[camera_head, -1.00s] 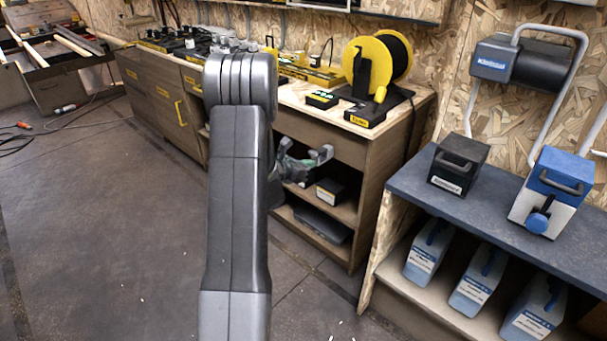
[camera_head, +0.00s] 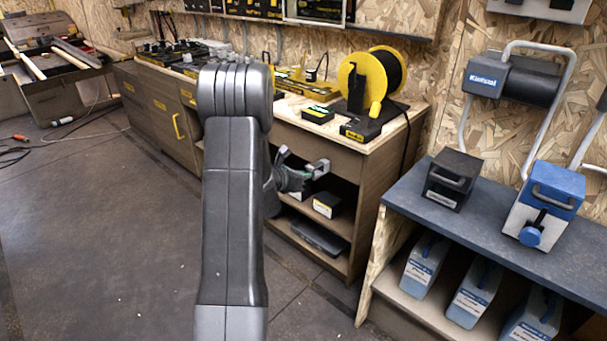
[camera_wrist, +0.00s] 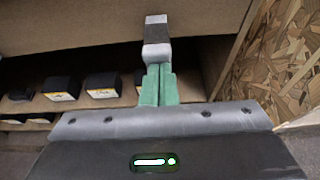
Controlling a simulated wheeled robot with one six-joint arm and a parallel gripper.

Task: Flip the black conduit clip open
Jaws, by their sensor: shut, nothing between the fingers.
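My gripper (camera_head: 318,168) shows beyond my grey arm in the head view, in front of the open shelves of the wooden workbench. In the wrist view my gripper (camera_wrist: 157,30) has its two green fingers side by side with the grey tips together, shut and empty. I cannot make out the black conduit clip in either view. Thin grey conduits (camera_head: 282,40) run down the chipboard wall behind the bench, and my arm hides part of that area.
A yellow cable reel (camera_head: 362,82) stands on the bench top. Black boxes (camera_wrist: 62,88) lie on the shelf below. A dark table (camera_head: 480,215) with a black case (camera_head: 452,180) and a blue-white device (camera_head: 545,205) stands at the right. The floor at the left is mostly clear.

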